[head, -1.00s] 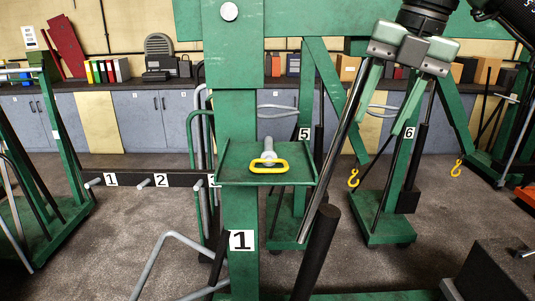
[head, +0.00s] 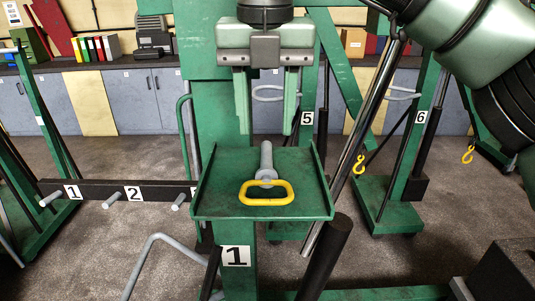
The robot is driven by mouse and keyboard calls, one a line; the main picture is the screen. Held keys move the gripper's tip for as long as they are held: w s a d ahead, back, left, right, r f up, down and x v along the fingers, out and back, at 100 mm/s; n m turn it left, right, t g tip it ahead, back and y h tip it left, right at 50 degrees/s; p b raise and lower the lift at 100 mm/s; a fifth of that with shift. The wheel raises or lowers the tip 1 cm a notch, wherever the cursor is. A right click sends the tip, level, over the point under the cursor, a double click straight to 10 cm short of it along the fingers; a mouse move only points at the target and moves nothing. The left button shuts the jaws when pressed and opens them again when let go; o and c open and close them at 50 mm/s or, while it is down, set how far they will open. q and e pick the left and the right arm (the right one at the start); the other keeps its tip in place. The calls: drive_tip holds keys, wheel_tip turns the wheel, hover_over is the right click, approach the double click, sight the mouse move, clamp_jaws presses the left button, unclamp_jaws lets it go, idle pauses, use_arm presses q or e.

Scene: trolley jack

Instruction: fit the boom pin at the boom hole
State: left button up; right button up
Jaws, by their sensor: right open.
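The boom pin is a grey metal pin (head: 266,160) with a yellow loop handle (head: 266,193). It lies on a green tray (head: 217,206) fixed to the green post of the crane marked 1, its handle toward me. My right gripper (head: 268,130) is open and empty, pointing down above the tray, its fingers just behind and above the pin's far end. The boom hole cannot be made out; my gripper and arm cover part of the upper post and boom. My left gripper is not in view.
A black cylinder (head: 326,250) and a chrome rod (head: 357,115) rise right of the tray. A dark rail with grey pegs (head: 145,190) runs at left. Other green cranes with yellow hooks (head: 359,163) stand behind. Grey cupboards (head: 130,98) line the wall.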

sight(267, 164)
drive_tip(key=shift+f, duration=0.4)
drive_tip(key=shift+s+a+f+p, duration=0.1)
drive_tip(key=shift+s+f+p, duration=0.3)
drive_tip(key=shift+f, duration=0.35)
wheel_tip(267, 164, down, 2)
drive_tip(key=shift+f+p, duration=0.1)
drive_tip(key=shift+p, duration=0.65)
drive_tip(key=shift+w+d+f, duration=0.1)
drive_tip(key=shift+w+f, duration=0.1)
drive_tip(key=shift+f, duration=0.4)
drive_tip(key=shift+w+d+f, duration=0.1)
drive_tip(key=shift+w+f, duration=0.1)
drive_tip(key=shift+f, duration=0.6)
drive_tip(key=shift+a, duration=0.1)
drive_tip(key=shift+s, duration=0.1)
drive_tip(key=c, duration=0.9)
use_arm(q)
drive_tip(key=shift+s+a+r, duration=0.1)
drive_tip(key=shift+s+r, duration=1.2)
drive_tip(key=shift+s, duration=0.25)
use_arm(e)
clamp_jaws()
drive_tip(key=shift+r, duration=0.1)
